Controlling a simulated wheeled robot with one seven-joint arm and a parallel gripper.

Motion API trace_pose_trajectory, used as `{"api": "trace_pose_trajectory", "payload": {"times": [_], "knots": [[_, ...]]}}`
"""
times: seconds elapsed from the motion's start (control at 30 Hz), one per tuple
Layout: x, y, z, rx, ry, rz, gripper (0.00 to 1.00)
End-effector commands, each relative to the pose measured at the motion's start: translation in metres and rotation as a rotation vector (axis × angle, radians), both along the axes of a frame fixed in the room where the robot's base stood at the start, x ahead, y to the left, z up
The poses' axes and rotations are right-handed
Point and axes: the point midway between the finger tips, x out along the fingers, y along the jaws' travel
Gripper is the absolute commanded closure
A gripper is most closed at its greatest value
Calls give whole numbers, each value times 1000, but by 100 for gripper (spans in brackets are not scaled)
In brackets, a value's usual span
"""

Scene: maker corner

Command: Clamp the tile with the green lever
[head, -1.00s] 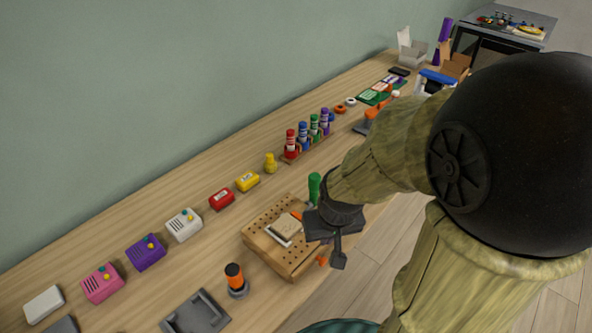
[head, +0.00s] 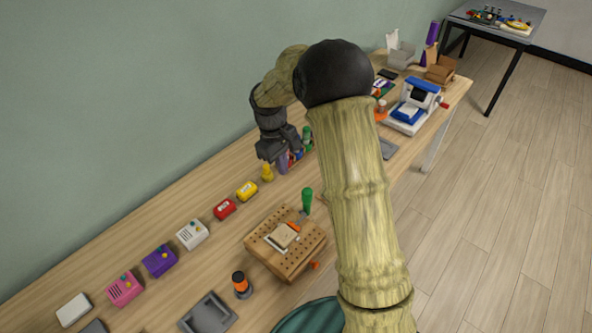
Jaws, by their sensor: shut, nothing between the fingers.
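The tile (head: 281,237) is a small tan square lying in a pale holder on the wooden pegboard block (head: 262,247). The green lever (head: 307,201) stands upright at the far right corner of that block. A small orange part (head: 294,226) sits between the lever and the tile; I cannot tell whether it touches the tile. My gripper (head: 272,158) is shut and empty, above the bench behind the block, near the yellow figure and the row of coloured bottles. It is well apart from the green lever.
A yellow figure (head: 267,173), yellow box (head: 247,191) and red box (head: 224,209) stand along the back. An orange-topped cylinder (head: 241,284) and grey tray (head: 207,314) are at the front. My arm hides part of the bench right of the block.

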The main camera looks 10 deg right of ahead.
Motion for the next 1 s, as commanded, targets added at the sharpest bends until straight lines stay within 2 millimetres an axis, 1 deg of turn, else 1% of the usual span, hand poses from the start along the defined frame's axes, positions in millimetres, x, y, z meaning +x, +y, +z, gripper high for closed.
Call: {"api": "trace_pose_trajectory", "payload": {"times": [0.03, 0.1, 0.2, 0.27, 0.63, 0.73, 0.87, 1.0], "knots": [[13, 3, 11, -7, 24, 33, 100], [25, 6, 12, -16, 53, 74, 100], [36, 8, 12, -25, 80, 109, 100], [39, 8, 11, -28, 88, 119, 100], [40, 8, 8, -29, 91, 124, 100], [39, 7, 4, -29, 91, 123, 100], [37, 5, -8, -29, 94, 123, 100], [33, 1, -30, -29, 95, 123, 100]]}}
